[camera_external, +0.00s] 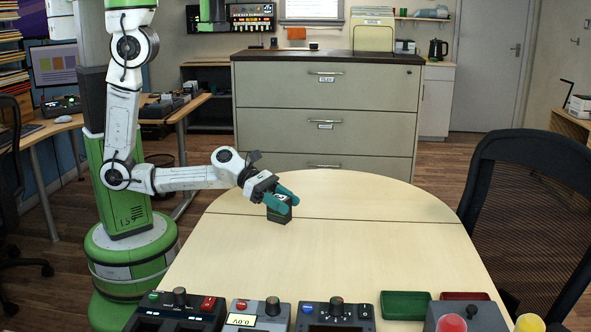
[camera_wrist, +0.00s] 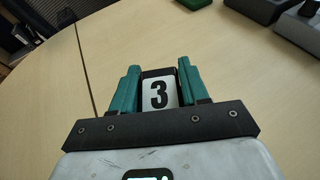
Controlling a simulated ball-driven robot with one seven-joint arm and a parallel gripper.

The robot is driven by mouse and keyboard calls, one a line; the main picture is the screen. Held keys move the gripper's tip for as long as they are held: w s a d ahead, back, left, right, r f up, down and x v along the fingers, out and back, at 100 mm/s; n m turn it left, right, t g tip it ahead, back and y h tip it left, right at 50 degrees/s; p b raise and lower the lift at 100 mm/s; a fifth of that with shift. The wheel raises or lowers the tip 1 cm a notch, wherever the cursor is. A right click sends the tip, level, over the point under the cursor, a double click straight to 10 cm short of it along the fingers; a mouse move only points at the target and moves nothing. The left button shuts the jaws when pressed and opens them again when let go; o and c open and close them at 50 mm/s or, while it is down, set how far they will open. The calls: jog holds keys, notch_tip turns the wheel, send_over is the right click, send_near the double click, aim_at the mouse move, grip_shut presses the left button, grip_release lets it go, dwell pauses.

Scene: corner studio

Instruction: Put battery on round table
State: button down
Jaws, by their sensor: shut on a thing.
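The battery (camera_external: 280,212) is a small dark block at the left part of the round table (camera_external: 350,240), a pale wooden top with a seam across it.
Several control boxes, among them a grey one with a display (camera_external: 258,315), line the near table edge with a green tray (camera_external: 404,305). A black mesh chair (camera_external: 530,200) stands at the right. A drawer cabinet (camera_external: 325,110) stands behind. The table's middle is clear.

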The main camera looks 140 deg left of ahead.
jog(key=w+d+m+h, duration=0.2)
jog(key=w+d, duration=0.2)
jog(key=d, duration=0.8)
jog(key=w+d+f+m+h, duration=0.1)
jog(key=w+d, duration=0.4)
jog(key=d, duration=0.6)
jog(key=shift+w+d+f+m+t+h, duration=0.15)
jog(key=shift+w+d+m+t+h, duration=0.25)
jog(key=shift+h, duration=0.5)
jog(key=shift+s, duration=0.1)
